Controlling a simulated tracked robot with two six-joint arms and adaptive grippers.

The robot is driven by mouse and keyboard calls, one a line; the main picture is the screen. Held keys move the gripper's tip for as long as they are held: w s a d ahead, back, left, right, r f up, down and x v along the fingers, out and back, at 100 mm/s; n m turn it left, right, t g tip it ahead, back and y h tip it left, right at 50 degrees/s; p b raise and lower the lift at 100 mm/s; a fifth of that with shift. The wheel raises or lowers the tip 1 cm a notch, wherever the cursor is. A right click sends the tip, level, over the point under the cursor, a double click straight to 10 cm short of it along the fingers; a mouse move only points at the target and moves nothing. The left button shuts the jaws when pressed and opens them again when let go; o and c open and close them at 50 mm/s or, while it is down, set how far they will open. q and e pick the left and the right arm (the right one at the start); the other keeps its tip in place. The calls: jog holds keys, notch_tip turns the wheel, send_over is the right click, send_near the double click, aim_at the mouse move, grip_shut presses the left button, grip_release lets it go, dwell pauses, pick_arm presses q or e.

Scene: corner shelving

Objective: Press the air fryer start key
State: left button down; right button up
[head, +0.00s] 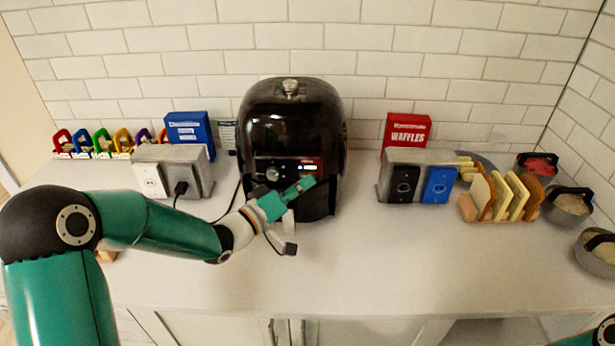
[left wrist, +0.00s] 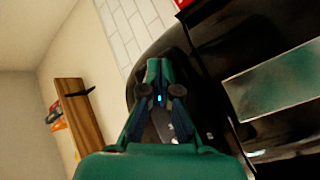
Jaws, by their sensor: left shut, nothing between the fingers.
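The air fryer (head: 290,115) is a glossy black rounded appliance standing against the tiled back wall. A small lit panel (head: 308,167) with red and white lights shows on its front, and a round knob (head: 272,173) sits to the left of it. I cannot pick out the start key itself. My left gripper (head: 307,183) is shut and empty, with its tips at the fryer's front just below the lit panel. I cannot tell whether they touch it. In the left wrist view the closed fingers (left wrist: 159,70) point at the fryer's black body (left wrist: 215,60). My right gripper is out of view.
A grey outlet box (head: 199,172) with a plugged-in black cord stands left of the fryer. Another switch box (head: 404,157), a toast rack (head: 505,195) and lidded bowls (head: 570,203) stand at the right. The front of the white counter (head: 400,265) is clear.

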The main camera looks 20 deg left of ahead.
pick_arm(q)
jog(key=shift+s+d+b, duration=0.2)
jog(key=shift+s+b, duration=0.25)
jog(key=shift+s, duration=0.25)
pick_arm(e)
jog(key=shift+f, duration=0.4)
pick_arm(q)
jog(key=shift+s+d+b, duration=0.25)
jog(key=shift+s+b, duration=0.1)
jog(key=shift+s, duration=0.45)
jog(key=shift+s+d+b, duration=0.2)
jog(key=shift+s+b, duration=0.1)
jog(key=shift+s, duration=0.55)
jog(key=shift+s+d+b, duration=0.25)
jog(key=shift+s+b, duration=0.1)
jog(key=shift+s, duration=0.45)
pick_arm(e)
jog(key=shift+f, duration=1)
